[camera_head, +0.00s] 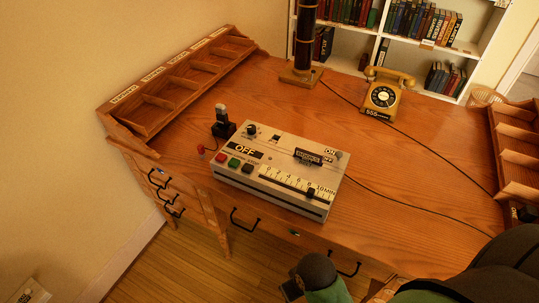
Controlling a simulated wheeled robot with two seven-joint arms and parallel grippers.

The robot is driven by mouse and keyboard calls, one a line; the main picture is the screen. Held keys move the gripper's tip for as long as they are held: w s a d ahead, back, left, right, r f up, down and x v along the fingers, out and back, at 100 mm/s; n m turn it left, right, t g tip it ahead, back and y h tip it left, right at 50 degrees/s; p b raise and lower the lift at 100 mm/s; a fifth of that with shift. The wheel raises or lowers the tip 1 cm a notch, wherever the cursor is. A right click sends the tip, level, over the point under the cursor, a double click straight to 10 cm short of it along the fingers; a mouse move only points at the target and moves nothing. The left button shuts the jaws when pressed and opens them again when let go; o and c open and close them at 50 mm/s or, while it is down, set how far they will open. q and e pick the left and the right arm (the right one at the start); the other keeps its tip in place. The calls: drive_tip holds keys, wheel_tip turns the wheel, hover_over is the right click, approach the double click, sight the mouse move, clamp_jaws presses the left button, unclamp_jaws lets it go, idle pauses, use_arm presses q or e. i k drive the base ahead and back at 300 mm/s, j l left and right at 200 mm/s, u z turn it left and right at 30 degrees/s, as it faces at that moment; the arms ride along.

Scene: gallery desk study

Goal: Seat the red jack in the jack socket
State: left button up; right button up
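A black block with a grey upright piece (222,122) stands behind the box's left end. I cannot tell which opening is the jack socket. The box shows an OFF label, red, green and black buttons, a knob and a slider scale. Dark and green parts of my arms show at the bottom centre and bottom right. Neither gripper's fingertips are visible.
The wooden desk (400,190) is clear to the right of the box, apart from thin black cables. A yellow telephone (383,97) and a dark column (304,45) stand at the back. Wooden compartment trays line the left (180,85) and right (515,150) edges.

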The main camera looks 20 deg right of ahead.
sight(281, 179)
drive_tip(key=j+u, duration=0.35)
drive_tip(key=k+j+u, duration=0.1)
drive_tip(key=j+u, duration=0.3)
